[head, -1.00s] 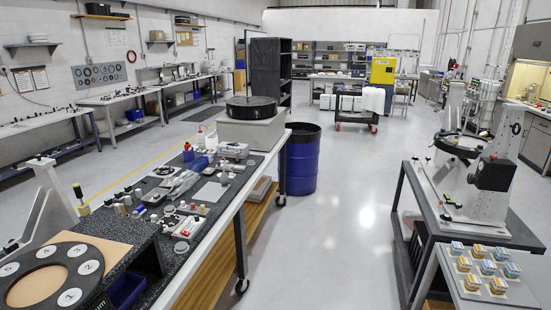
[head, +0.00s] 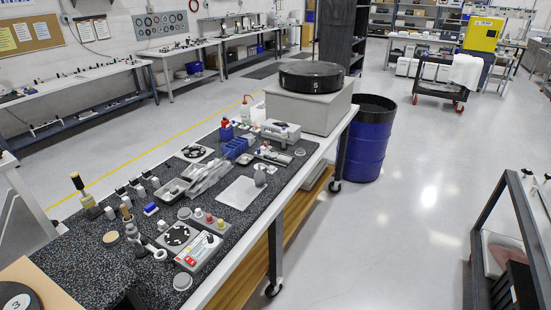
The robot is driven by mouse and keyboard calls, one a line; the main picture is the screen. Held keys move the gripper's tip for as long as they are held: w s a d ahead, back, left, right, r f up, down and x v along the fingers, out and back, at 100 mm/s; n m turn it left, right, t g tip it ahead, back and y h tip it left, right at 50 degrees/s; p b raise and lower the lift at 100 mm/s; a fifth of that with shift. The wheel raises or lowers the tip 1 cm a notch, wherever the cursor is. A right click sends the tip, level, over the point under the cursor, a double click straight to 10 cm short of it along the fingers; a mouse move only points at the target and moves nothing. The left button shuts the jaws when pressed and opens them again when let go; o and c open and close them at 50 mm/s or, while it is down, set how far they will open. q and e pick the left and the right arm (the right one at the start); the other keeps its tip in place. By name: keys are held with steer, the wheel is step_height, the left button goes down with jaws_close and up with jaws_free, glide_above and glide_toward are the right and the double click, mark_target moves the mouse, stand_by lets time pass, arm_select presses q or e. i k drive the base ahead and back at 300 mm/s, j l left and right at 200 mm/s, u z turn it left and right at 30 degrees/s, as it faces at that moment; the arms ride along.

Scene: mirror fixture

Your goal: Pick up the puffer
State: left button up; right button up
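A small dark grey bulb-shaped object (head: 260,176) stands at the right edge of a pale flat sheet (head: 242,193) on the dark speckled bench top; it may be the puffer, but it is too small to be sure. Neither of my grippers is in view, and no arm of mine shows.

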mark_target(259, 177)
steer(key=i+l+u, duration=0.2)
steer(key=i+l, duration=0.15)
steer(key=i+l+u, duration=0.2)
steer(key=l, duration=0.4)
steer(key=i+j, duration=0.05)
steer(key=i, duration=0.05)
